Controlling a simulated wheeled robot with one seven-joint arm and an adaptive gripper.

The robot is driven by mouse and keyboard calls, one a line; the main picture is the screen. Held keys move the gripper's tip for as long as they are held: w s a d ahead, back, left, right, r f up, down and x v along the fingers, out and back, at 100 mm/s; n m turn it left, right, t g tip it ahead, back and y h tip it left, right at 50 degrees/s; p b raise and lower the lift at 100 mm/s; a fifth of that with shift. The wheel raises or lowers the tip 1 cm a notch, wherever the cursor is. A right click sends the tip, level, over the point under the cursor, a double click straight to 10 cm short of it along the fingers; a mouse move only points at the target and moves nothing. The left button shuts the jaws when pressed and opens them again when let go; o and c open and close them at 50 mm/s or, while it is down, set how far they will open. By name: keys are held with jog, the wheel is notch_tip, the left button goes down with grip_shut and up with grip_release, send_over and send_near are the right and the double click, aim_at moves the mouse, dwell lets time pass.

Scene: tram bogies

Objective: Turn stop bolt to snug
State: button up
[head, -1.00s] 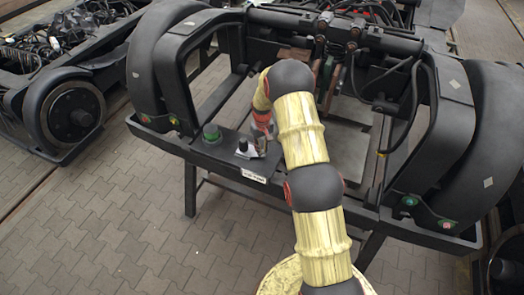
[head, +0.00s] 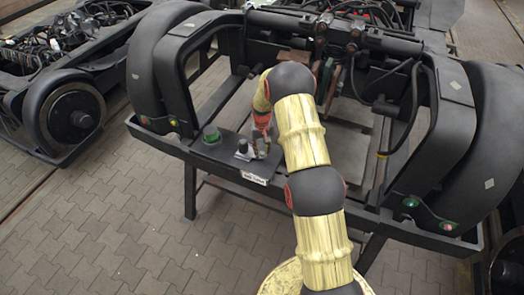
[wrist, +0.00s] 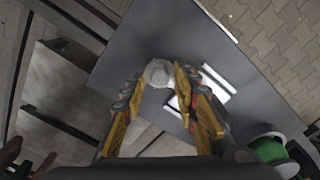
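The stop bolt (wrist: 158,73) shows in the wrist view as a pale grey rounded head on a dark flat plate (wrist: 265,95). My gripper (wrist: 160,75) has its two yellow-and-black fingers spread, one on each side of the bolt head. A gap seems to remain on the sides; I cannot tell whether either tip touches it. In the head view, a short dark post with a pale top (head: 243,148), likely the same bolt, stands on the plate just left of my gripper (head: 262,153). My arm hides part of the plate there.
A white label (head: 254,178) is on the front edge. The dark bogie frame (head: 180,75) rises behind. Paved floor lies in front.

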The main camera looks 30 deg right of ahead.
aim_at(262, 153)
jog(key=shift+o, duration=0.4)
notch_tip(262, 153, up, 12)
dwell(0.4)
dwell(0.4)
jog(key=s+a+r+t+b, duration=0.2)
jog(key=s+a+r+b, duration=0.2)
jog(key=s, duration=0.8)
jog(key=s+a+r+n+t+b, duration=0.1)
jog(key=s+a+r+b, duration=0.3)
jog(key=s+a+r, duration=0.4)
jog(key=s+a+r+n+t+b, duration=0.1)
jog(key=s+a+r+b, duration=0.3)
jog(key=s, duration=1.4)
jog(key=shift+s+a+r+t, duration=0.15)
jog(key=shift+a+r+t, duration=0.85)
jog(key=shift+a, duration=0.7)
